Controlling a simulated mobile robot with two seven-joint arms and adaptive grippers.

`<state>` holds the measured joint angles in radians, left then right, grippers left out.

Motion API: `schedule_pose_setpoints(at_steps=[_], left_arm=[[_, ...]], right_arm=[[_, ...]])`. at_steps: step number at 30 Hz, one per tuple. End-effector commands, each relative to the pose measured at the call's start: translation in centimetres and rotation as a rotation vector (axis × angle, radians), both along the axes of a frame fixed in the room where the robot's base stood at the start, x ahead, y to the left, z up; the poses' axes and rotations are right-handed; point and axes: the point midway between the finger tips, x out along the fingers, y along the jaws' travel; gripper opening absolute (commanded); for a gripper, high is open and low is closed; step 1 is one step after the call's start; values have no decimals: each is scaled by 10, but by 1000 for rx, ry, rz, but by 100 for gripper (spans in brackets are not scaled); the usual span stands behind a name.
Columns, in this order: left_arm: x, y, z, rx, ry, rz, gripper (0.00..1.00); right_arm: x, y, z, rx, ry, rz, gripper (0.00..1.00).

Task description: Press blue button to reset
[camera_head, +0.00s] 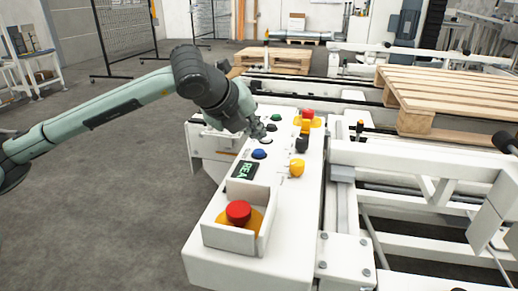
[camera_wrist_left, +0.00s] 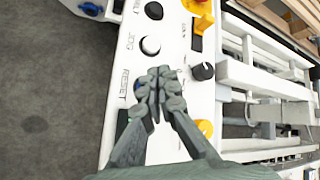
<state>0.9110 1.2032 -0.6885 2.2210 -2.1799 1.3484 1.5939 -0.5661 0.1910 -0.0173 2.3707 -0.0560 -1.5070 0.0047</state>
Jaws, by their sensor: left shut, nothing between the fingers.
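The blue button (camera_head: 259,154) sits on the white control panel (camera_head: 300,215), just beyond the green-lit display. In the left wrist view, part of the blue button (camera_wrist_left: 137,87) shows beside the RESET label, left of the fingers. My left gripper (camera_head: 260,132) is shut and empty, pointing down at the panel near the white button, a little beyond the blue one. In the left wrist view the closed fingertips (camera_wrist_left: 159,76) appear between the white button (camera_wrist_left: 150,46) and the display. I cannot tell whether they touch the panel. My right gripper is not in view.
A red emergency button (camera_head: 238,211) sits in a white guard at the near end. A yellow knob (camera_head: 297,167) and black knob (camera_head: 302,144) line the panel's right side. Conveyor frames with a wooden pallet (camera_head: 450,92) stand right. Floor at left is open.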

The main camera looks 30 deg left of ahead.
Motion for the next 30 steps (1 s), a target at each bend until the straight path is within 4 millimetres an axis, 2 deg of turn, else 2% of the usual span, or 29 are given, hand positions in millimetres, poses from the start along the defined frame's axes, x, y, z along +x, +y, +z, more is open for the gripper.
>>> schedule_pose_setpoints(at_steps=[1,9,30], left_arm=[[0,0,9,-1,-2,-1,0],[0,0,33,-1,1,0,0],[0,0,33,0,0,0,0]], right_arm=[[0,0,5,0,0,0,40],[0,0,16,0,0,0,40],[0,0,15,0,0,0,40]])
